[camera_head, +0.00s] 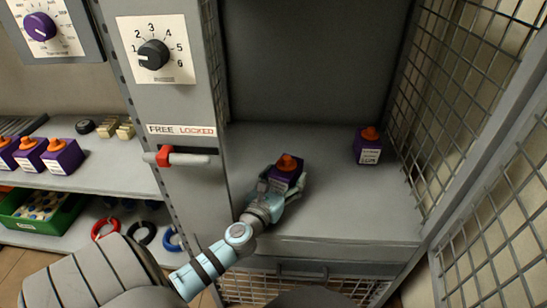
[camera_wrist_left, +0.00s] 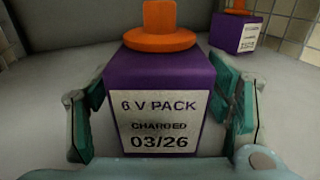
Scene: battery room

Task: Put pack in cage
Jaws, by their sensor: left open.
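A purple pack (camera_head: 287,170) with an orange knob stands upright on the cage shelf (camera_head: 330,210). In the left wrist view the same pack (camera_wrist_left: 157,85) fills the middle, its label reading "6 V PACK CHARGED 03/26". My left gripper (camera_head: 281,182) is open, with one finger on each side of the pack; the left wrist view shows small gaps beside it. A second purple pack (camera_head: 369,147) stands further right on the shelf, also seen in the left wrist view (camera_wrist_left: 236,36). The cage's mesh door (camera_head: 500,200) stands open at the right. My right gripper is not in view.
A post at the left of the cage carries a dial (camera_head: 153,54) and a red-handled latch bar (camera_head: 165,156) under a "FREE LOCKED" label. Several purple packs (camera_head: 62,156) stand on the left shelf, above a green tray (camera_head: 40,212) and coloured rings. Shelf space between the cage packs is clear.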

